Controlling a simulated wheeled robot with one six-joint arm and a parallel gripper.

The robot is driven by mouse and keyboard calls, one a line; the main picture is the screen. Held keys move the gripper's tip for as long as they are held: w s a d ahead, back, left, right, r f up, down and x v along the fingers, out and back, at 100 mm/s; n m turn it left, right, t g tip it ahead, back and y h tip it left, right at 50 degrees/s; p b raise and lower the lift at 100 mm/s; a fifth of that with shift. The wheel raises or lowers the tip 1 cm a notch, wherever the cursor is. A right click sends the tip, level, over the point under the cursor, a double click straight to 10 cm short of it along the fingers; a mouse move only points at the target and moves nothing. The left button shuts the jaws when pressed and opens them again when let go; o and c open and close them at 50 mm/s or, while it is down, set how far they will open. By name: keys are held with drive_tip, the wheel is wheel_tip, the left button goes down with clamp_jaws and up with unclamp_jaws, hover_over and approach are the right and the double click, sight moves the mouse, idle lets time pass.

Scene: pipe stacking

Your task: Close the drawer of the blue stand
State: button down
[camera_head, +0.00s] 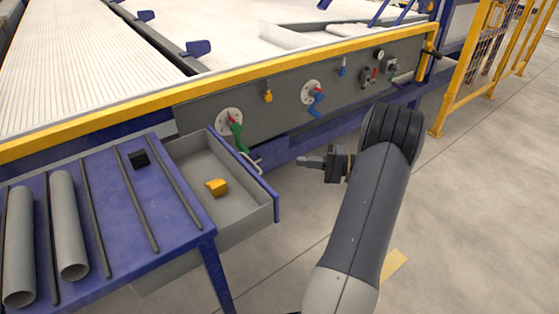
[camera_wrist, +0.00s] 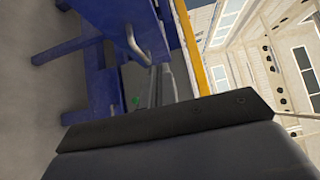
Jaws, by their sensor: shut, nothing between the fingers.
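The blue stand (camera_head: 168,190) is at the left in the head view. Its grey drawer (camera_head: 240,205) is pulled out to the right, with a blue front panel and a grey bar handle (camera_head: 251,162). A small yellow-orange block (camera_head: 217,187) lies in the drawer. My gripper (camera_head: 302,162) is shut and empty, to the right of the drawer front and apart from it, pointing left towards it. In the wrist view the drawer's blue front (camera_wrist: 150,32) and its handle (camera_wrist: 136,45) show near the top. My wrist housing fills the lower part there, and the fingertips are not clear.
Two grey pipes (camera_head: 69,225) lie on the stand between dark rails, and a small black block (camera_head: 139,158) is on its top. Behind stands a grey panel (camera_head: 290,105) with valves under a yellow rail. A yellow fence (camera_head: 466,70) is at the right. The floor right of my arm is clear.

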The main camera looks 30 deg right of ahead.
sight(246, 163)
drive_tip(key=x, duration=0.4)
drive_tip(key=s+a+b+x, duration=0.1)
drive_tip(key=x, duration=0.3)
drive_tip(key=b+x, duration=0.1)
drive_tip(key=x, duration=0.3)
drive_tip(key=shift+s+a, duration=0.3)
drive_tip(key=shift+a, duration=0.45)
drive_tip(key=shift+a+b, duration=0.1)
drive_tip(key=shift+b, duration=0.2)
drive_tip(key=a+b, duration=0.1)
drive_tip(key=a, duration=0.4)
drive_tip(key=a+b, duration=0.2)
drive_tip(key=a, duration=0.4)
drive_tip(key=a+b, duration=0.1)
drive_tip(key=a, duration=0.4)
drive_tip(key=shift+s+a+b, duration=0.25)
drive_tip(key=shift+s+b, duration=0.05)
drive_tip(key=shift+d, duration=0.1)
